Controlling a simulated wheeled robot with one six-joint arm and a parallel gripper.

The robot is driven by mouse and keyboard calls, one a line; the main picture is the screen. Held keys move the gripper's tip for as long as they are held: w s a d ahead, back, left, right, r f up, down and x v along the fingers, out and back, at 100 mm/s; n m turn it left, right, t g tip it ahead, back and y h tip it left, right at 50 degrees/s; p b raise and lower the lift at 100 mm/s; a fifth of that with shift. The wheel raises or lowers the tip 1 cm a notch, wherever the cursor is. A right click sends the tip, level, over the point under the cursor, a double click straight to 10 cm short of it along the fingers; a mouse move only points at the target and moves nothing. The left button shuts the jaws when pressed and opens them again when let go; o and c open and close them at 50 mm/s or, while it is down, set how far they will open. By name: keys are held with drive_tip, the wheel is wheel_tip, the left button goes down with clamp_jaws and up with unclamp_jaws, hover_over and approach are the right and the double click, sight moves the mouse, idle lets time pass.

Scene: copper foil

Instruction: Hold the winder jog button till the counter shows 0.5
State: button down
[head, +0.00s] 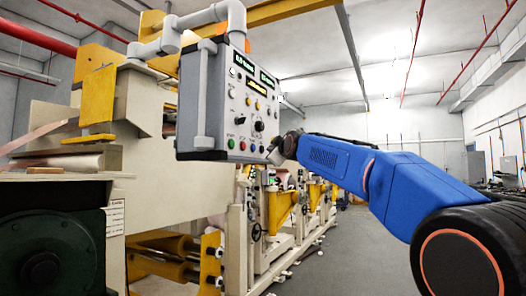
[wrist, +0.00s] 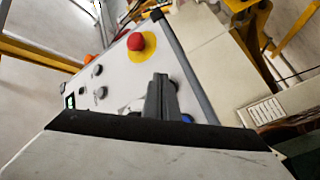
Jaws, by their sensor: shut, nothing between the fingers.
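The grey control panel (head: 215,100) hangs from a pipe arm, its face turned right. Two green-lit displays (head: 243,62) and a yellow-lit one (head: 256,86) sit at its top; their digits are too small to read surely. Green (head: 231,143) and red (head: 243,145) buttons are in the bottom row. My gripper (head: 278,153) is at the panel's lower right corner, shut and empty. In the wrist view its dark fingers (wrist: 160,85) lie close over the panel face, beside a blue button (wrist: 187,118). I cannot tell which button is the jog, or whether the fingertips touch one.
A red mushroom button (wrist: 138,42) on a yellow ring stands out from the panel near my fingers. Dark knobs (wrist: 97,69) are beside it. The cream and yellow machine (head: 150,180) fills the left.

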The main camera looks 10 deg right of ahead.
drive_tip(key=s+d, duration=0.1)
drive_tip(key=d, duration=0.1)
drive_tip(key=s+d, duration=0.2)
idle(0.5)
idle(0.3)
drive_tip(key=s+d+f+m+g+h, duration=0.1)
drive_tip(key=s+d+f+m+g, duration=0.2)
drive_tip(key=s+f, duration=2.4)
drive_tip(key=s+d+f+m+g+h, duration=0.1)
drive_tip(key=s+d+f+m+g, duration=0.2)
drive_tip(key=s+f, duration=2.4)
wheel_tip(320, 180, down, 5)
drive_tip(key=m+g, duration=0.5)
drive_tip(key=g, duration=0.2)
drive_tip(key=shift+s+g+h, duration=0.15)
drive_tip(key=shift+g+h, duration=0.15)
drive_tip(key=shift+g, duration=0.1)
drive_tip(key=shift+r, duration=0.15)
